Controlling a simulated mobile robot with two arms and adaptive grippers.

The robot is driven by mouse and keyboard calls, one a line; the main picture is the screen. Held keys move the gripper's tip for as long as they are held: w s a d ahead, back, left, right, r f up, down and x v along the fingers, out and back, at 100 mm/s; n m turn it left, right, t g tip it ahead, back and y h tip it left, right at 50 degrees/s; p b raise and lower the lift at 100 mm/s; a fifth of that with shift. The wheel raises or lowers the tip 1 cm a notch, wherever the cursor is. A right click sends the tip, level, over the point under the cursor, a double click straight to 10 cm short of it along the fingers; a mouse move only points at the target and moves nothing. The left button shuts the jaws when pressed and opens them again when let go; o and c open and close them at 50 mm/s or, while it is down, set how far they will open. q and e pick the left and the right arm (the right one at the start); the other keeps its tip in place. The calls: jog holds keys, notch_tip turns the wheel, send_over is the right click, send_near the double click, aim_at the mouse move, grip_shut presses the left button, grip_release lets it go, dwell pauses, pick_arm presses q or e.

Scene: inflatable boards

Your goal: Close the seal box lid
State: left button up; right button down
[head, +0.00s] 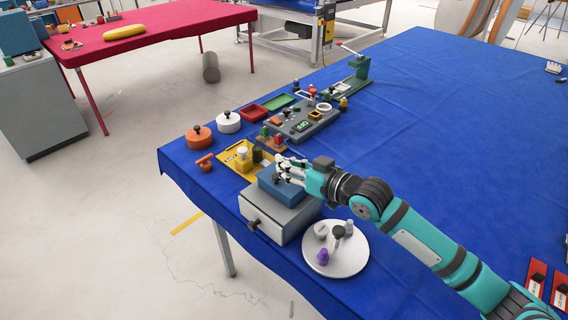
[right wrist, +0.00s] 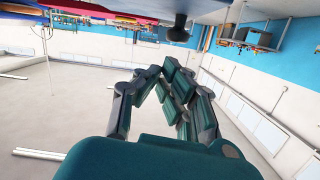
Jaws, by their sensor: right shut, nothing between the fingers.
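A grey box (head: 281,218) with a dark knob on its front stands near the table's left edge. A blue block-like lid (head: 279,190) sits on top of it; I cannot tell whether it is fully seated. My right gripper (head: 284,171) is at the lid's top back side, its fingers shut and empty, partly hiding the lid. In the right wrist view, the shut fingers (right wrist: 163,72) point toward a dark knob (right wrist: 178,31) under a grey-blue surface at the top; a small gap shows between them. My left gripper is not in view.
A round white tray (head: 352,264) with small pieces stands right of the box. A yellow tray (head: 229,163), orange pot (head: 198,138), white pot (head: 228,123) and grey panel (head: 305,128) lie behind it.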

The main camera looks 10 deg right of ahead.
jog(key=shift+s+a+f, duration=0.15)
jog(key=shift+a+f, duration=0.05)
jog(key=shift+f, duration=0.4)
jog(key=shift+a, duration=0.1)
